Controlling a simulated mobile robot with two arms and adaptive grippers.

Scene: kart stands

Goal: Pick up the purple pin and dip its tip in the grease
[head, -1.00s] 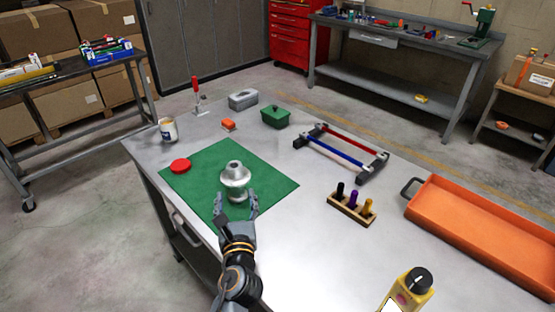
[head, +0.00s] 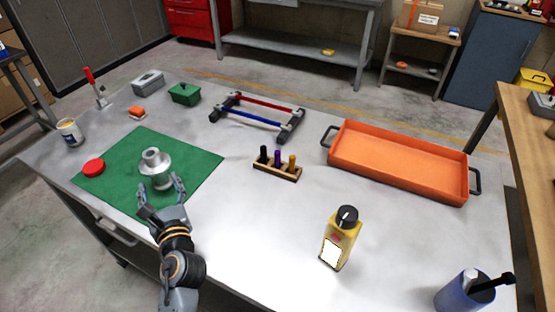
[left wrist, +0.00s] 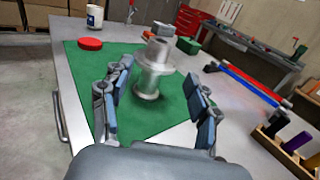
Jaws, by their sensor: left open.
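The purple pin (head: 277,158) stands upright in a small wooden rack (head: 268,171), between a black pin (head: 263,154) and a yellow-orange pin (head: 292,162). In the left wrist view the purple pin (left wrist: 298,142) is at the right edge. An open white tin with a blue label (head: 69,133) stands at the far left; its contents are too small to make out. My left gripper (head: 162,196) is open, at the front edge of the green mat, left of the rack. In the left wrist view a metal hub (left wrist: 153,75) shows just beyond its spread fingers. My right gripper is not in view.
The hub stands on the green mat (head: 195,163) beside a red lid (head: 93,168). A red-and-blue-barred frame (head: 258,118) lies behind the rack. Bare tabletop surrounds the rack.

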